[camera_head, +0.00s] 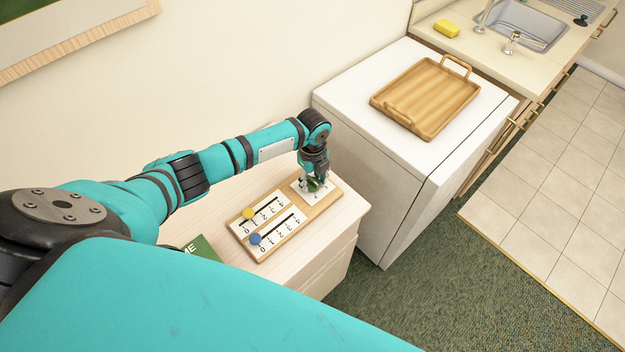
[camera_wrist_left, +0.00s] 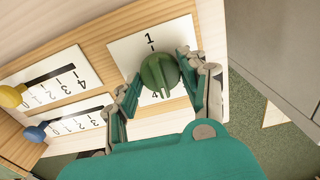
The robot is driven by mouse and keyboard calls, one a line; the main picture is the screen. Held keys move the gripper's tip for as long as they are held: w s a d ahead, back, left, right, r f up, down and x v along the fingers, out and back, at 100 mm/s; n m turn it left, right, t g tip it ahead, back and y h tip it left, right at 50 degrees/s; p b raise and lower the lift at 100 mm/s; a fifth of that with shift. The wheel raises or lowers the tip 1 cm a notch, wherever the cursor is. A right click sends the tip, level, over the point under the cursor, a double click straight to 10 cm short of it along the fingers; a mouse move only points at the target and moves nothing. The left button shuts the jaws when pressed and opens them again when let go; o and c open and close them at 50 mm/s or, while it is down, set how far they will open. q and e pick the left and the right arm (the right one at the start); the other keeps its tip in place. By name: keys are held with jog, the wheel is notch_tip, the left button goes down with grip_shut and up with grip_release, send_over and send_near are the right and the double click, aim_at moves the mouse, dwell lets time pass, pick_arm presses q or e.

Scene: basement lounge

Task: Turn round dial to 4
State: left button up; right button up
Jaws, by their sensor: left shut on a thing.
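The green round dial (camera_wrist_left: 160,72) sits on a white plate (camera_wrist_left: 120,50) at one end of a wooden board (camera_wrist_left: 95,50). In the left wrist view a 1 shows above the dial and a 4 below it. The dial's raised ridge runs roughly up and down, its lower end close to the 4. My left gripper (camera_head: 314,184) reaches down onto the dial, its fingers on either side, shut on it. In the head view the gripper hides most of the dial. My right gripper is not in view.
The board (camera_head: 237,222) also carries a yellow slider (camera_head: 248,213) and a blue slider (camera_head: 256,239) on numbered scales. It lies on a pale cabinet (camera_head: 345,217) beside a green book (camera_head: 203,248). A white appliance (camera_head: 355,125) with a wooden tray (camera_head: 425,92) stands to the right.

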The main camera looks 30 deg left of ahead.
aim_at(313, 180)
pick_arm(q)
jog(key=m+b, duration=0.1)
jog(key=m, duration=0.4)
jog(key=shift+w+m+b, duration=0.1)
jog(key=shift+m+b, duration=0.2)
dwell(0.4)
jog(key=o, duration=1.2)
jog(key=shift+d, duration=0.1)
notch_tip(313, 180, up, 12)
